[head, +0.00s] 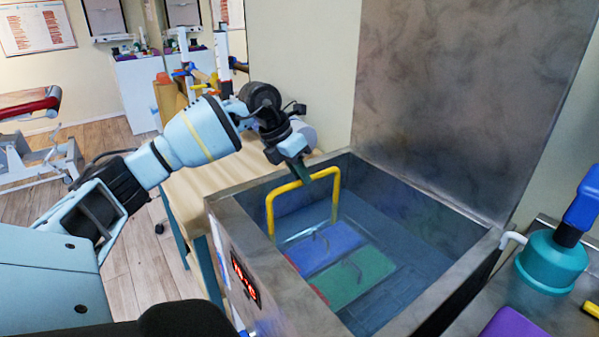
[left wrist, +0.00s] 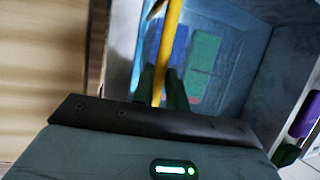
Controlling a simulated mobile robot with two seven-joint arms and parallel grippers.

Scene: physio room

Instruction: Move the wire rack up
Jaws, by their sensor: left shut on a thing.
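The wire rack's yellow handle (head: 337,198) stands up as an arch inside the grey metal tank (head: 472,255). A blue pack (head: 325,247) and a green pack (head: 356,277) lie low in the tank beneath it, with a bit of red at the near left. The rack's lower part is hard to make out. My left gripper (head: 303,173) is shut on the top bar of the handle. In the left wrist view the yellow bar (left wrist: 170,45) runs between the fingertips (left wrist: 162,92). My right gripper is not in view.
A tall metal panel (head: 450,100), seemingly the tank's lid, rises behind the tank. A teal bottle (head: 552,262) with a blue top and a purple item (head: 510,322) stand on the right counter. A wooden-topped table (head: 190,190) adjoins the tank's left side.

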